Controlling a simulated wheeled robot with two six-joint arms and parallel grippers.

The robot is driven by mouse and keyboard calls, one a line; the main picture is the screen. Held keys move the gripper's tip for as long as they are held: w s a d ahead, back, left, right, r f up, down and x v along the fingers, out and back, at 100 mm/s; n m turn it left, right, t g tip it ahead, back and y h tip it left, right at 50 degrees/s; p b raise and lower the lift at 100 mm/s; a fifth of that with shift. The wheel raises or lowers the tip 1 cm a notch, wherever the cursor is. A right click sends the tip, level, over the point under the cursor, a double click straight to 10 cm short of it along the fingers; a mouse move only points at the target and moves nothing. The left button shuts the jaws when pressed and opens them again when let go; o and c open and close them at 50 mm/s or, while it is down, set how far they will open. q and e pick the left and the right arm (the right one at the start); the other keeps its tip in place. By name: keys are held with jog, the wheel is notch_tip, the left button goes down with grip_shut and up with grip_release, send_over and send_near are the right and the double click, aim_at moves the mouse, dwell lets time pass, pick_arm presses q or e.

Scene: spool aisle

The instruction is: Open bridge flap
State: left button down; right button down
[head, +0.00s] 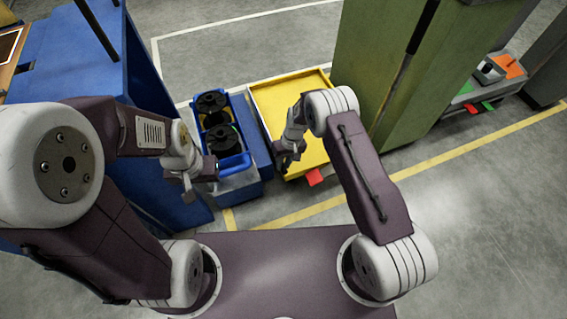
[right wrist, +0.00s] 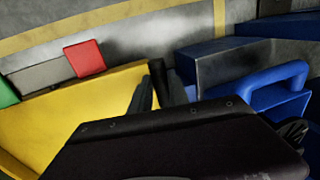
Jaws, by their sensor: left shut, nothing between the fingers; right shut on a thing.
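A yellow panel with a raised rim (head: 262,92), which looks like the bridge flap, lies flat between a blue crate and a green cabinet. It also shows in the right wrist view (right wrist: 30,112). My right gripper (head: 288,160) is at its near left corner, and in the wrist view (right wrist: 157,92) its fingers are shut on a short dark handle (right wrist: 157,70). The handle's lower part is hidden. My left gripper (head: 196,183) is shut and empty, in front of the blue crate and apart from the panel.
The blue crate (head: 236,164) holds several black spools (head: 212,101). A red tab (head: 314,177) sits at the panel's near edge. The tall green cabinet (head: 375,60) stands to the right and a blue cabinet (head: 50,70) to the left. Grey floor (head: 480,210) is clear at right.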

jog(key=shift+s+a+r+h+p, duration=0.2)
jog(key=shift+a+h+p, duration=0.3)
jog(key=shift+p, duration=0.3)
jog(key=shift+a+h, duration=0.25)
jog(key=shift+h, duration=0.05)
jog(key=shift+s+a+f+t+h+b, duration=0.2)
jog(key=shift+a+f+t+h+b, duration=0.15)
jog(key=shift+a+h+b, duration=0.35)
jog(key=shift+s+a+f+t+h+b, duration=0.15)
jog(key=shift+a+f+t+h+b, duration=0.25)
jog(key=shift+h+b, duration=0.45)
jog(key=shift+s+a+f+t+h+b, duration=0.15)
jog(key=shift+s+a+t+h+b, duration=0.1)
jog(key=shift+a+h+b, duration=0.55)
jog(key=shift+d, duration=0.2)
